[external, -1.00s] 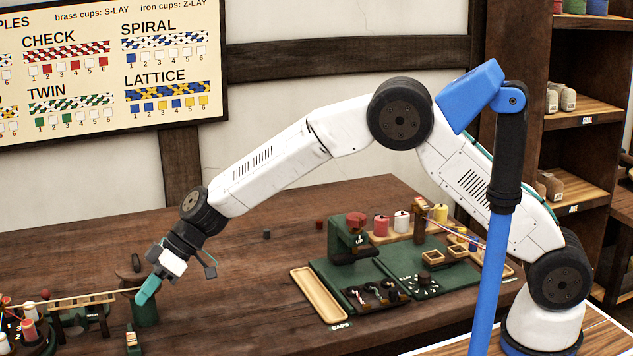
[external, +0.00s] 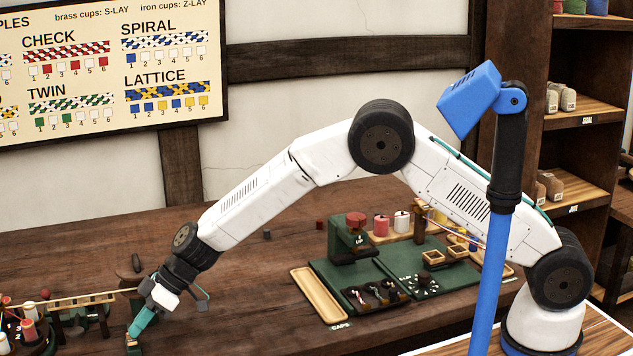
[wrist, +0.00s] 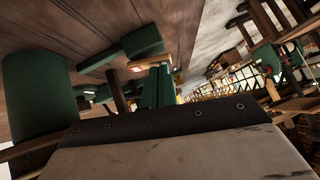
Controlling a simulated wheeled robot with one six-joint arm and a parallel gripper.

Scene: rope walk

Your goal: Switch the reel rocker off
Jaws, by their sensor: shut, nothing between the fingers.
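My gripper (external: 134,333) has teal fingers, shut and empty, pointing down at the front left of the bench in the external view. Its tips are at the top of a small dark switch box (external: 134,348), which looks like the reel rocker. Whether they touch it, and which way the rocker is tipped, I cannot tell. In the wrist view a large green cylinder (wrist: 38,95) is at the left; the fingertips and the rocker cannot be made out there.
A bobbin carrier with cups (external: 30,330) and a wooden rack (external: 85,305) with a rope across it are left of my gripper. A wooden tray (external: 320,295) and a green station (external: 350,240) stand to the right. The bench between is mostly clear.

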